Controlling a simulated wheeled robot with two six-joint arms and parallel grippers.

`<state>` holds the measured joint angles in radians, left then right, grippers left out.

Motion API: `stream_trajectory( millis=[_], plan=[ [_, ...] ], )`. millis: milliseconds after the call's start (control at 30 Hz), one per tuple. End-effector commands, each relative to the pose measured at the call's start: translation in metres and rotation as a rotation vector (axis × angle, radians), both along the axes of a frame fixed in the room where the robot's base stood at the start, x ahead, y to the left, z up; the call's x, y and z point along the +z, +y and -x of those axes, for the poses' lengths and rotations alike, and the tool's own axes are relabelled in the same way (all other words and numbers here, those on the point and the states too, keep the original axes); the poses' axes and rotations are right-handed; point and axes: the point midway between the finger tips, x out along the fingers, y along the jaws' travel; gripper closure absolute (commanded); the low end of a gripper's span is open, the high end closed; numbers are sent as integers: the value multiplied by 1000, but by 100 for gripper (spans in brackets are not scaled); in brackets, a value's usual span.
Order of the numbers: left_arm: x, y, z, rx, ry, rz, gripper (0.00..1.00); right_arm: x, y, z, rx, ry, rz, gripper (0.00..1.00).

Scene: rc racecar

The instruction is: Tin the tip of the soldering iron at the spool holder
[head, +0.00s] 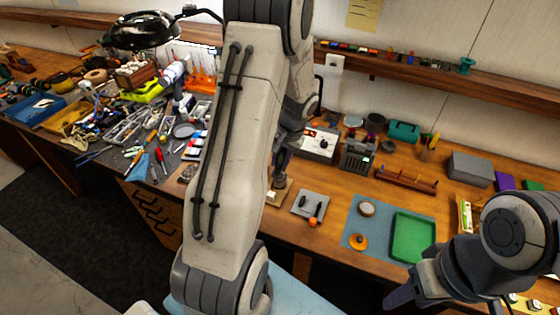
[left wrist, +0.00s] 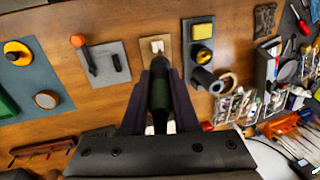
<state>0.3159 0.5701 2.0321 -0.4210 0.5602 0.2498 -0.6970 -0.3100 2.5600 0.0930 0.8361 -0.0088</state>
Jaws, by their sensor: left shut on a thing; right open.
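My left gripper (left wrist: 160,75) is shut on a dark green handle (left wrist: 160,98), which looks like the soldering iron's. In the head view my left gripper (head: 282,165) is partly hidden behind the arm. My right gripper (head: 400,296) is open and empty at the bench's front right.
A grey plate with a yellow sponge (left wrist: 202,31) and dark tube (left wrist: 203,78) stands beside the base. Another grey plate (head: 309,204) holds an orange-ended tool. A blue mat (head: 367,238) carries a green tray (head: 413,236). Clutter covers the bench's left.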

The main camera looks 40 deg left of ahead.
Motion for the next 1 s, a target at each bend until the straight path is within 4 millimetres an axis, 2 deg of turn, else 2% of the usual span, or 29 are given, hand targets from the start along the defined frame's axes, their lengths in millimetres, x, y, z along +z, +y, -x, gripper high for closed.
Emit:
stream_trajectory(
  millis=[1000],
  plan=[
    [-10,0,1,1,0,0,100,-10,0,0,0,0,0,46]
  ],
)
